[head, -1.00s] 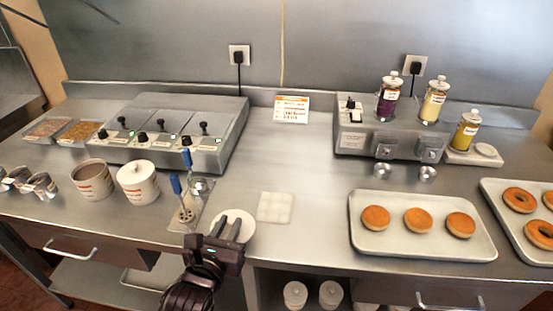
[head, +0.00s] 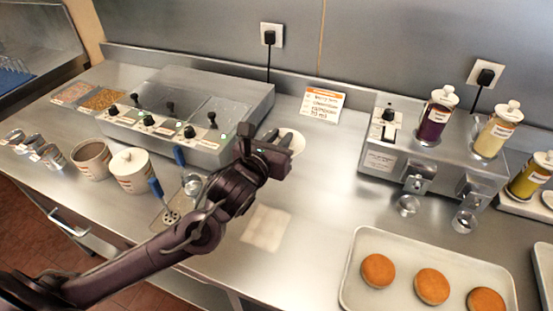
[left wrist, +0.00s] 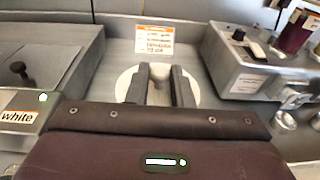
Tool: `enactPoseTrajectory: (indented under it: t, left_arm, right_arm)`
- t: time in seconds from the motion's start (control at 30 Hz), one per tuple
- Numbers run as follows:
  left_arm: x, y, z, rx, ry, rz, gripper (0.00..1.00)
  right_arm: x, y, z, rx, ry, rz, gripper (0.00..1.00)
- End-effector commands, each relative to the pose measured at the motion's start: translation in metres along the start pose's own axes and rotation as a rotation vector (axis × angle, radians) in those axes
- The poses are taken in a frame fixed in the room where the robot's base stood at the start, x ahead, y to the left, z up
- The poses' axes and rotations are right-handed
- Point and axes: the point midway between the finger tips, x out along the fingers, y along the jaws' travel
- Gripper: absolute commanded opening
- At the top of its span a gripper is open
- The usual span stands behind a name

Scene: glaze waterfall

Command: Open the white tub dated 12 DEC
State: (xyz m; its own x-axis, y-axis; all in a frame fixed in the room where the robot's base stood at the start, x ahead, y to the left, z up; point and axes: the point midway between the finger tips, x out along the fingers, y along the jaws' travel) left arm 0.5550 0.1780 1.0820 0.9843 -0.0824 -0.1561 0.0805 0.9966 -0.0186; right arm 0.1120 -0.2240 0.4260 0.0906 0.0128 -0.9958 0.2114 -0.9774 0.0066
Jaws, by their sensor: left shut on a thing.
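Two whitish tubs with orange-marked labels stand side by side on the left of the counter; their dates are too small to read. The left tub (head: 93,170) has no lid and shows a brownish-grey inside. The right tub (head: 136,181) has its knobbed lid (head: 126,158) on. My left gripper (head: 278,146) is shut on the knob of a round white lid (head: 297,139), right of the covered warmer. The lid (left wrist: 122,86) shows under the fingers (left wrist: 158,88) in the left wrist view. I cannot tell whether it touches the counter. My right gripper is out of view.
The warmer (head: 190,110) with black knobs stands at the back, and a dispenser unit (head: 375,161) with jars at right. A note card (head: 322,102) leans at the back. A pale square (head: 266,228) and a doughnut tray (head: 352,290) lie in front.

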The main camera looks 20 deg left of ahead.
Motion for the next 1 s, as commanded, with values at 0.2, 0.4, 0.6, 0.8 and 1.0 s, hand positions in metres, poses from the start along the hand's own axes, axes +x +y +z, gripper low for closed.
enactPoseTrajectory:
  t: [0.2, 0.4, 0.6, 0.8, 1.0]
  left_arm:
    - [0.019, 0.013, 0.060, 0.015, -0.003, 0.038, 0.00]
    - [0.025, 0.016, 0.048, 0.011, 0.007, 0.050, 0.00]
    - [0.032, 0.017, -0.003, 0.010, 0.008, 0.051, 0.00]
    - [0.040, 0.018, -0.055, 0.011, 0.005, 0.052, 0.00]
    - [0.045, 0.019, -0.086, 0.013, 0.001, 0.050, 0.00]
  right_arm:
    - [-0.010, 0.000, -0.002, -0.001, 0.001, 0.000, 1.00]
    - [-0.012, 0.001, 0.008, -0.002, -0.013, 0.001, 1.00]
    - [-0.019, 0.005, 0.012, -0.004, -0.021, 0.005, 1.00]
    - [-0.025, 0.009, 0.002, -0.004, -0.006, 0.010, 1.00]
    - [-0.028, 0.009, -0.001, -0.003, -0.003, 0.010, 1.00]
